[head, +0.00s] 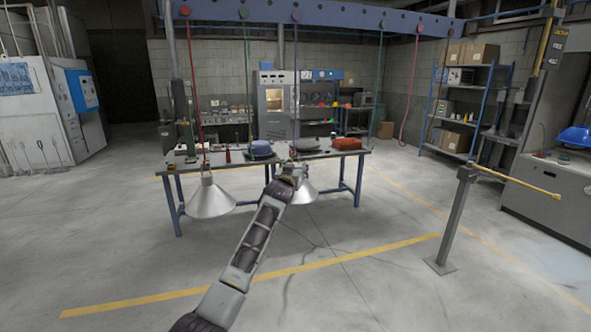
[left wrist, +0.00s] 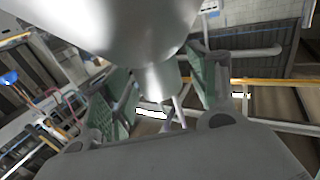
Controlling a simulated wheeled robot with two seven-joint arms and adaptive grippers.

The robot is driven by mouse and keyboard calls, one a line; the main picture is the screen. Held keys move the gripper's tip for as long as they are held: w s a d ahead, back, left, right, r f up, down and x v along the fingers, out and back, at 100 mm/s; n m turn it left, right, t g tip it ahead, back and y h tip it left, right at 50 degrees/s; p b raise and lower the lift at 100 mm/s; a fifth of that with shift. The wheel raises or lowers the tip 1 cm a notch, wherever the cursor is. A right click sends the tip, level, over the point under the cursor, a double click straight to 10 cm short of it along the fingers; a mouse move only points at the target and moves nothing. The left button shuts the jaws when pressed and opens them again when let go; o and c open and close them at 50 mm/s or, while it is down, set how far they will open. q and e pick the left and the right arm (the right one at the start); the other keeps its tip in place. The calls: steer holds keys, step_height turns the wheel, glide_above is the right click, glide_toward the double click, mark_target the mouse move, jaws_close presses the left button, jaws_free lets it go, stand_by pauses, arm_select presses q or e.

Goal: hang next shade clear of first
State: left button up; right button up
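One silver cone shade (head: 211,202) hangs from a red cord at the left, in front of the workbench. My left gripper (head: 294,172) reaches up and away to a second silver shade (head: 304,193), to the right of the first with a clear gap between them. The left wrist view shows this second shade (left wrist: 140,30) large, its narrow neck between the two green-padded fingers of my left gripper (left wrist: 160,88), which look closed about it. My right gripper is not in view.
A blue overhead beam (head: 330,20) carries several coloured cords. A grey post with a yellow arm (head: 455,215) stands at the right. The floor between is clear.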

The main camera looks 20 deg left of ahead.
arm_select(q)
steer(key=shift+s+f, duration=0.1)
steer(key=shift+s, duration=0.05)
steer(key=s+d, duration=0.1)
steer(key=s, duration=1)
steer(key=shift+s, duration=0.35)
stand_by(0.6)
stand_by(0.5)
